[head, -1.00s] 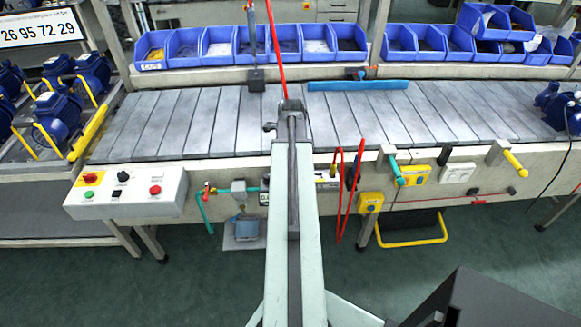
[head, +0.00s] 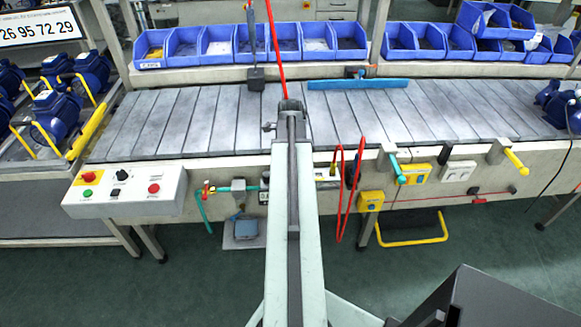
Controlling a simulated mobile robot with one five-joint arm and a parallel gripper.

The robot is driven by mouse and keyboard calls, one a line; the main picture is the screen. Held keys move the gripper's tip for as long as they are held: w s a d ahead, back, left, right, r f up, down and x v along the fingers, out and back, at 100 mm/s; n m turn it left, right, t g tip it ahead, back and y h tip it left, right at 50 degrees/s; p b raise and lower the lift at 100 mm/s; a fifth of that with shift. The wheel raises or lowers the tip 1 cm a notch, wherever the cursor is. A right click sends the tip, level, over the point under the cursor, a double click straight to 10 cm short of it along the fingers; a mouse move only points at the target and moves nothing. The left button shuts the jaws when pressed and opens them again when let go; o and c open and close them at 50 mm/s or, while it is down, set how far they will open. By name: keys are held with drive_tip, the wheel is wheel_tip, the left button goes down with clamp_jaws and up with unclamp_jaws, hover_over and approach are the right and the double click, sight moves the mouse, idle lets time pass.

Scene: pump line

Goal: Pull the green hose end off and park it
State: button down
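A short green hose (head: 204,208) hangs at the conveyor's front, left of my arm. Its upper end is near a red-handled valve and a green pipe (head: 235,187), which runs right towards my arm. Whether the hose end is seated there is too small to tell. A separate green piece (head: 397,167) sticks out of a grey holder (head: 386,152) on the front rail, right of my arm. A yellow piece (head: 515,162) sits in a similar holder further right. My arm reaches forward over the conveyor's front edge and hides what lies behind it. My gripper's fingers are not visible.
A control box (head: 125,192) juts out at the left. A red hose (head: 340,205) hangs in a loop just right of my arm. A yellow-edged step (head: 412,228) stands below. The slatted conveyor (head: 200,120) is mostly bare, with a blue strip (head: 358,84) along its back.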

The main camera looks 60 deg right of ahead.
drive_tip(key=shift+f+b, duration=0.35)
drive_tip(key=shift+b, duration=0.05)
idle(0.9)
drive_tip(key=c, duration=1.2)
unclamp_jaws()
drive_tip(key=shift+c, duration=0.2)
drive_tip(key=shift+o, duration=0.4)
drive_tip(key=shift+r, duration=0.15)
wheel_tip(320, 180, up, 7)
drive_tip(key=p, duration=0.7)
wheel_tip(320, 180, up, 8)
drive_tip(key=p, duration=0.8)
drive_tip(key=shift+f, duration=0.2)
